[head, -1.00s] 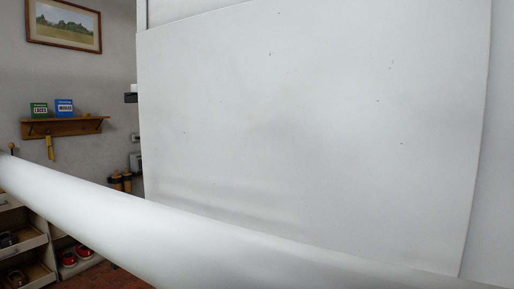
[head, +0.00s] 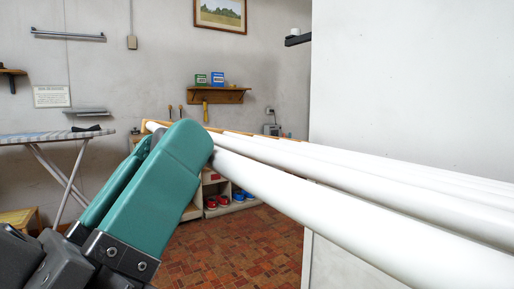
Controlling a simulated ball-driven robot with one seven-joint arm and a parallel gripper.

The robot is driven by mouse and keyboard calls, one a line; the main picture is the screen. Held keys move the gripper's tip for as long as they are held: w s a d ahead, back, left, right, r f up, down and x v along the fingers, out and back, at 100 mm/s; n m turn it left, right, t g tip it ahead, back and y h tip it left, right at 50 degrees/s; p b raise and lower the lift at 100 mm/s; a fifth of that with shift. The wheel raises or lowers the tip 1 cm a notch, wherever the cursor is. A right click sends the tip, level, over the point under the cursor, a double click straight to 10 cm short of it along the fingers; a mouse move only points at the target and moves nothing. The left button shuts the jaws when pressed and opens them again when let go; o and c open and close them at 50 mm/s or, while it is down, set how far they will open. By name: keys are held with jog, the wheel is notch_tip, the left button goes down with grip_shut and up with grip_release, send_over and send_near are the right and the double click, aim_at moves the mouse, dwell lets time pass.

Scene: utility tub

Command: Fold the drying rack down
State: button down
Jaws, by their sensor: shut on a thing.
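The drying rack (head: 330,205) shows as several long white bars running from the middle left toward the right edge, close to my camera. An orange-brown edge shows along its far side. My gripper (head: 172,142), with teal fingers, comes up from the lower left. It is shut on the rack at the left end of the bars. The fingers hide the gripped part. The rack's wall mount and its right end are not in view.
A white wall panel (head: 410,95) stands at the right behind the bars. An ironing board (head: 50,137) is at the left. A low shelf with red and blue shoes (head: 232,203) stands at the back. The brick-patterned floor (head: 250,245) is clear in the middle.

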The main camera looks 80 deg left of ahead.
notch_tip(320, 180, down, 8)
jog(key=b, duration=0.5)
jog(key=shift+w, duration=0.1)
jog(key=c, duration=1.1)
grip_release()
jog(key=v, duration=1.1)
jog(key=shift+s+r+b, duration=0.3)
jog(key=shift+s+b, duration=0.05)
jog(key=shift+b, duration=0.05)
